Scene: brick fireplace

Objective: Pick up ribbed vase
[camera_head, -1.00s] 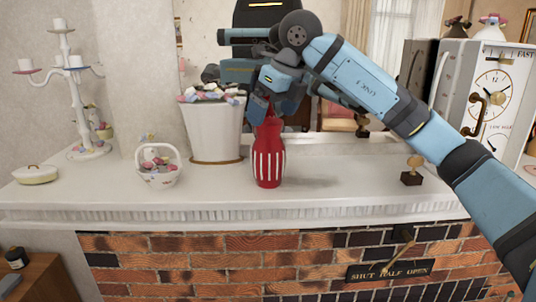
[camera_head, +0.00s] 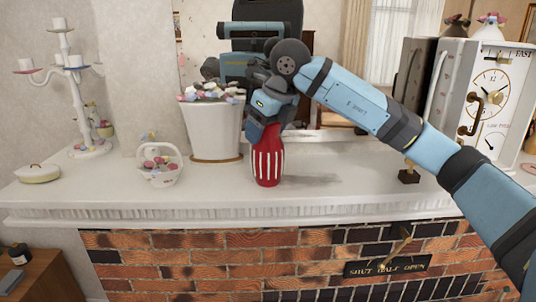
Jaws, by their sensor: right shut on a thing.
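The ribbed vase (camera_head: 267,165) is red with white vertical stripes. It stands upright on the white mantel shelf (camera_head: 330,195) above the brick fireplace. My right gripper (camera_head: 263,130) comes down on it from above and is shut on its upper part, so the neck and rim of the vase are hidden. The vase's base appears to be still at the shelf surface. My left gripper is not in view.
A white planter with flowers (camera_head: 213,130) stands just left of the vase, close to my gripper. A small white basket (camera_head: 160,165), a white candelabrum (camera_head: 82,110) and a lidded dish (camera_head: 37,173) are further left. A white clock (camera_head: 490,95) is at right.

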